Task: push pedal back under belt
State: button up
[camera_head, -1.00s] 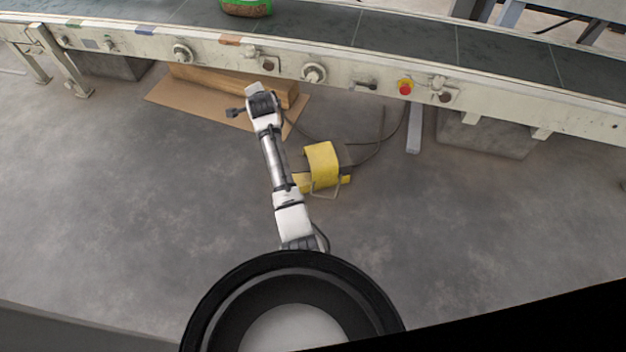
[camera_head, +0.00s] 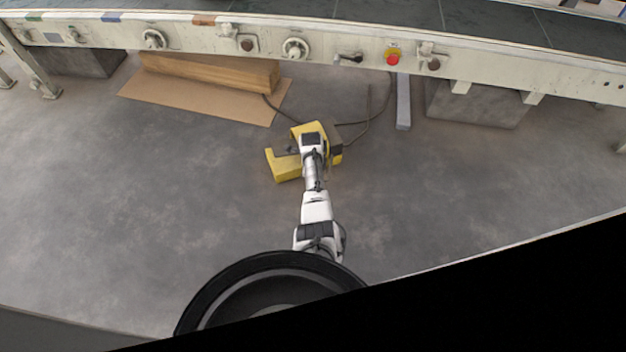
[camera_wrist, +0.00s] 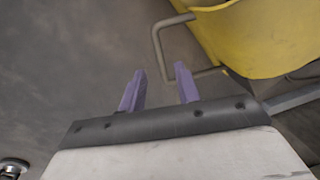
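The yellow foot pedal (camera_head: 284,165) stands on the grey floor in front of the conveyor belt, out from under its frame. My arm reaches over it in the head view and hides part of it. In the wrist view the pedal's yellow housing (camera_wrist: 262,35) fills the upper right, with a grey wire bar (camera_wrist: 160,45) beside it. My gripper (camera_wrist: 158,88) shows two purple fingers, spread apart with nothing between them. The fingers are close to the bar; I cannot tell whether they touch it.
The conveyor frame (camera_head: 190,38) crosses the back, with a red button (camera_head: 392,57) on it. A cardboard sheet (camera_head: 200,100) and wooden block (camera_head: 215,72) lie under it at left. A dark cable (camera_head: 368,115) runs behind the pedal.

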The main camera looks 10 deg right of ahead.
jog(key=shift+w+d+f+b, duration=0.15)
jog(key=shift+f+b, duration=0.4)
jog(key=shift+f, duration=0.6)
jog(key=shift+w+f+b, duration=0.25)
jog(key=shift+f+b, duration=0.25)
jog(key=shift+f, duration=0.6)
grip_shut()
